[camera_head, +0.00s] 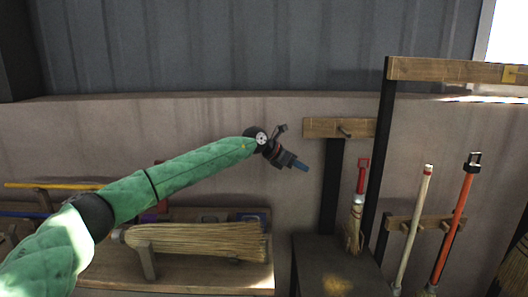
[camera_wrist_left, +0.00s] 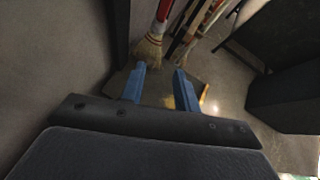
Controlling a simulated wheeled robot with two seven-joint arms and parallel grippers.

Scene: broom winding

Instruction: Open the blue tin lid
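My left gripper (camera_head: 299,165) is raised in front of the back wall, above and right of the bench. In the left wrist view its two blue fingers (camera_wrist_left: 160,82) stand apart with nothing between them. A small blue object (camera_head: 252,213) shows at the back right of the bench, partly behind the broom head; I cannot tell whether it is the blue tin, and no lid can be made out. My right gripper is not in view.
A straw broom (camera_head: 195,239) lies on the wooden bench (camera_head: 205,280). Right of it stands a dark table (camera_head: 330,270) below a wooden bracket (camera_head: 325,128). A red-handled brush (camera_head: 356,210) and an orange handle (camera_head: 453,225) stand farther right.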

